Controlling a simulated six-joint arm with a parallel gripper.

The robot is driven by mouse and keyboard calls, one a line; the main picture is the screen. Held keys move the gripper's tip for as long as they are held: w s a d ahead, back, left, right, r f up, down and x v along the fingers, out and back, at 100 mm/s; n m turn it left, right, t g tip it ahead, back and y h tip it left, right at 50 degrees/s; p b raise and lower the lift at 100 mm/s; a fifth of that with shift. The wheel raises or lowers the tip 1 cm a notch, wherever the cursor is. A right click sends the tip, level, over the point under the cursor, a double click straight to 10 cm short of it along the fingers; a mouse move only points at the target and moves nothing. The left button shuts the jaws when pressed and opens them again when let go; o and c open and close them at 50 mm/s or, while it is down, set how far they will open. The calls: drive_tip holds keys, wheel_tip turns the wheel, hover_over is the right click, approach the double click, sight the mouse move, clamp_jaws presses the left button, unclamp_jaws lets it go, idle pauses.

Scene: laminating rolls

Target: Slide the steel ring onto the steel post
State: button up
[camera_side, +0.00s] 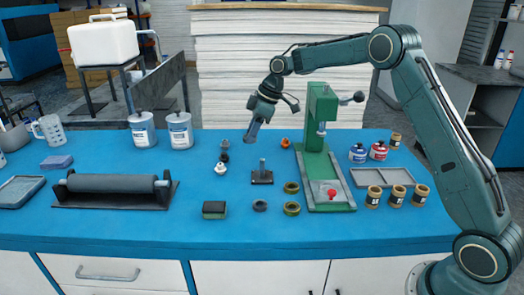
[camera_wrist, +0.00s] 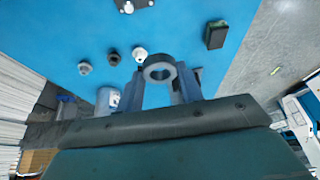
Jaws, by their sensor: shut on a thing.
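The steel ring (camera_wrist: 148,68) is grey and sits between the fingertips of my gripper (camera_wrist: 160,84) in the wrist view, its hole facing the camera. In the side view my gripper (camera_side: 252,136) hangs tilted above the bench, a little up and left of the steel post; the ring is too small to make out there. The steel post (camera_side: 262,165) stands upright on a dark square base, with nothing around it. In the wrist view I cannot clearly pick out the post; a dark part beside the right finger may be its base.
A dark ring (camera_side: 260,205) and two olive rings (camera_side: 291,187) (camera_side: 292,209) lie near the post. A green press (camera_side: 318,150) stands to the right. The blue bench front is clear.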

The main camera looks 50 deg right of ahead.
drive_tip(key=shift+m+t+h, duration=0.3)
drive_tip(key=shift+m, duration=0.6)
drive_tip(key=d, duration=0.1)
drive_tip(key=d+f, duration=0.1)
drive_tip(key=d, duration=0.1)
drive_tip(key=d+f, duration=0.1)
drive_tip(key=shift+s+d, duration=0.2)
drive_tip(key=shift+s, duration=0.15)
drive_tip(key=shift+f, duration=0.1)
drive_tip(key=shift+f, duration=2.6)
drive_tip(key=shift+f, duration=2.05)
drive_tip(key=o, duration=1.6)
drive_tip(key=shift+r, duration=0.2)
